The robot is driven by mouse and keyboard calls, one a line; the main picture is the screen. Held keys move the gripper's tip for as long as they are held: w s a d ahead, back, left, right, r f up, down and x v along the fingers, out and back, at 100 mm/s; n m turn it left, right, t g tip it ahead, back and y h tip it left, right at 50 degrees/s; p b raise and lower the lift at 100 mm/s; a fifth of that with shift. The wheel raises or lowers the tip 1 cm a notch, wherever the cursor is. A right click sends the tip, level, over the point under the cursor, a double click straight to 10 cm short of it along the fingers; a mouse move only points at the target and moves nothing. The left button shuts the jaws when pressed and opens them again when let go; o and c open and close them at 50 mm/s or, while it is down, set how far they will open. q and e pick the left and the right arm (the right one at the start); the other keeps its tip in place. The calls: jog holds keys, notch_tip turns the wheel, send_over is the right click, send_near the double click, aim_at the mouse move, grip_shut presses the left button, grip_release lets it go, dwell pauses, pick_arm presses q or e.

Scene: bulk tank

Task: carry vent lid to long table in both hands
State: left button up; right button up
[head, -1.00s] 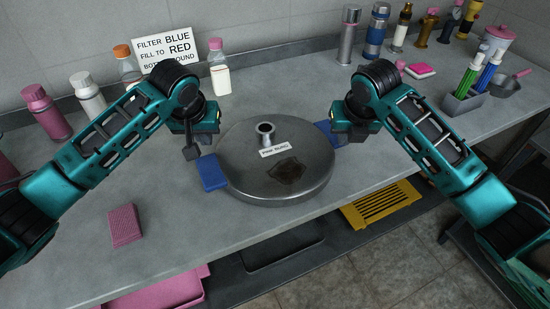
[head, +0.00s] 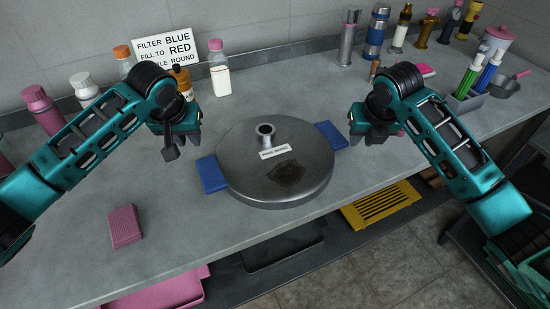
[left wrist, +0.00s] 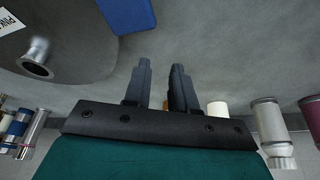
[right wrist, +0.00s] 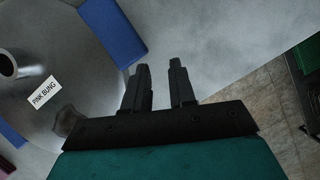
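The vent lid (head: 245,180) is a round grey metal disc with a short vent pipe, a label and a dark patch. It lies flat on the long table (head: 165,255). A blue handle (head: 211,174) sticks out on its left and another blue handle (head: 331,135) on its right. My left gripper (left wrist: 160,75) is open and empty, up and left of the left handle, apart from it. My right gripper (right wrist: 162,75) is open and empty, right of the right handle, apart from it. The label in the right wrist view reads "PINK BUNG".
A pink block (head: 125,226) lies at the table's front left. Bottles and a sign (head: 166,52) stand along the wall. Flasks, brass fittings and a grey holder with markers (head: 466,103) stand at the back right. A yellow grille (head: 381,204) is below the front edge.

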pick_arm(q)
jog(key=shift+r, duration=0.1)
pick_arm(e)
jog(key=shift+r, duration=0.2)
pick_arm(q)
jog(key=v, duration=1.1)
jog(key=shift+s+r, duration=0.25)
jog(key=shift+r, duration=0.1)
pick_arm(e)
jog(key=v, duration=1.1)
jog(key=shift+s+r, duration=0.25)
